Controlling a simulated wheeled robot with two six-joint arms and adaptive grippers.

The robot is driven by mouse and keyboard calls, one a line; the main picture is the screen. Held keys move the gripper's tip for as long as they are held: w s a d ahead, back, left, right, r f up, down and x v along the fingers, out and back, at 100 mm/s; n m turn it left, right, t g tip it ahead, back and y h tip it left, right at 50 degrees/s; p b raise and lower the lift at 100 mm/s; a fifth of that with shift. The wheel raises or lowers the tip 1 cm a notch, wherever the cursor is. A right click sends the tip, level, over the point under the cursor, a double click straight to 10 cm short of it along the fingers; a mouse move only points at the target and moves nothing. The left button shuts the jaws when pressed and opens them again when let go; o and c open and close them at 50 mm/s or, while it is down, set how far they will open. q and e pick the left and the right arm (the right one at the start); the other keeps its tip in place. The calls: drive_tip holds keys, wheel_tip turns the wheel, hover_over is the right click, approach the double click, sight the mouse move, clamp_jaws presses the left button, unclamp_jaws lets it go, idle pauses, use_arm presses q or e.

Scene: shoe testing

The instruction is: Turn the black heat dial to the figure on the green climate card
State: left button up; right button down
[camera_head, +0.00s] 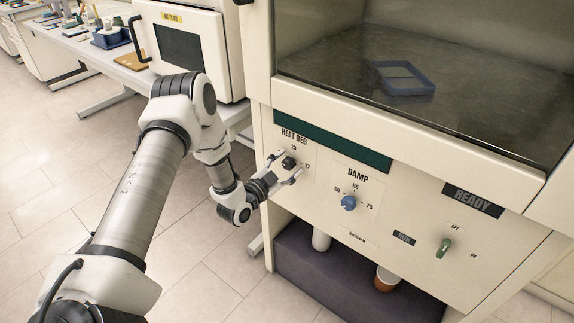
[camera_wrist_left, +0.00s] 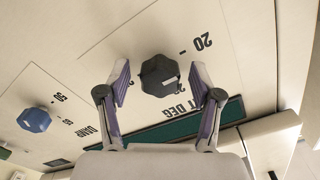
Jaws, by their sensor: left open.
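The black heat dial (camera_head: 289,162) is on the cream front panel under the "HEAT DEG" label. My left gripper (camera_head: 291,166) is at it with its fingers open. In the left wrist view the dial (camera_wrist_left: 158,75) lies between the two spread fingertips (camera_wrist_left: 160,84), with a gap on each side. A white mark shows on the dial's face. Printed figures surround the dial; some are hidden by the fingers. A dark green strip (camera_head: 332,141) runs above the dial; no figure is readable on it. I cannot tell whether it is the climate card. My right gripper is out of view.
A blue "DAMP" dial (camera_head: 348,202) sits to the right on the same panel. A blue tray (camera_head: 402,77) lies inside the glazed chamber. A white oven (camera_head: 190,45) stands at the left.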

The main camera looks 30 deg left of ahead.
use_arm(q)
drive_tip(key=s, duration=1.2)
drive_tip(key=shift+a, duration=0.45)
